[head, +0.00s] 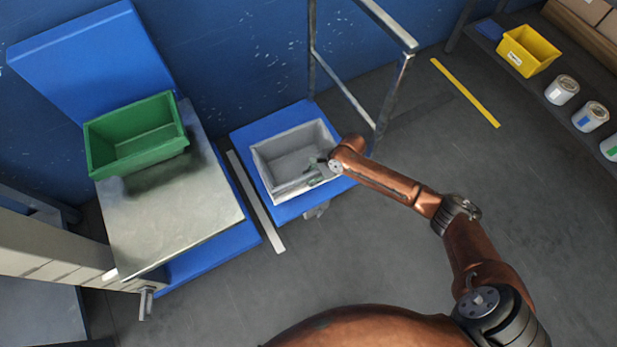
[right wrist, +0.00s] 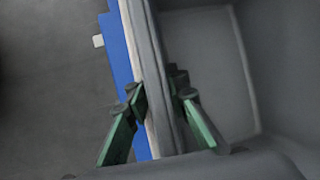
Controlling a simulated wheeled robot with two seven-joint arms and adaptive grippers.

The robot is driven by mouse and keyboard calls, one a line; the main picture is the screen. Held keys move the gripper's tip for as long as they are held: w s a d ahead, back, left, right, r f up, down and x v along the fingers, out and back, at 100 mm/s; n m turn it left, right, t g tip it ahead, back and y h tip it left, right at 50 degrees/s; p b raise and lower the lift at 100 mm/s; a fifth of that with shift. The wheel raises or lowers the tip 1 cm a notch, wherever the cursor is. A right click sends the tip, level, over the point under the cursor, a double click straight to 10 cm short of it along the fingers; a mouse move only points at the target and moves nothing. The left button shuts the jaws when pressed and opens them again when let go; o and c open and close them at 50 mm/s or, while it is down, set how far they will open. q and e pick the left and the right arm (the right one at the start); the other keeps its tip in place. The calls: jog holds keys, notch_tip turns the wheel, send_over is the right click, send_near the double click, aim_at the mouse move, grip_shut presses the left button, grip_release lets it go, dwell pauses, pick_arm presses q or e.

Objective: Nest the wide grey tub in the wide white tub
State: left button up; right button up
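The wide grey tub (head: 290,152) is in the head view, on a blue platform, with its opening up and its inside empty. A whitish wall (head: 297,188) shows along its near side; I cannot tell how far the white tub surrounds it. In the right wrist view the grey tub's wall (right wrist: 166,70) runs between my fingers, with a pale strip along its outer side. My right gripper (right wrist: 158,86) straddles this wall, one finger inside the tub and one outside. Whether the fingers press on it is unclear. My left gripper is not in view.
A green tub (head: 137,138) sits on a grey-topped table (head: 175,215) at left. The blue platform (head: 250,132) lies under the grey tub, beside a metal frame (head: 345,85). A yellow bin (head: 528,52) and several cans stand on the right shelf. Open floor lies between.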

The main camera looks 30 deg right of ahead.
jog(key=o, duration=0.3)
jog(key=shift+s+f, duration=0.25)
jog(key=shift+f, duration=0.25)
jog(key=shift+s+f, duration=0.25)
jog(key=shift+f, duration=0.25)
jog(key=shift+o, duration=0.8)
jog(key=shift+d, duration=0.1)
jog(key=shift+o, duration=0.2)
jog(key=shift+w+r, duration=0.1)
jog(key=shift+r, duration=0.1)
jog(key=shift+w+r, duration=0.1)
jog(key=shift+r, duration=0.1)
jog(key=v, duration=1.2)
jog(key=shift+w+f, duration=0.1)
jog(key=shift+w, duration=0.05)
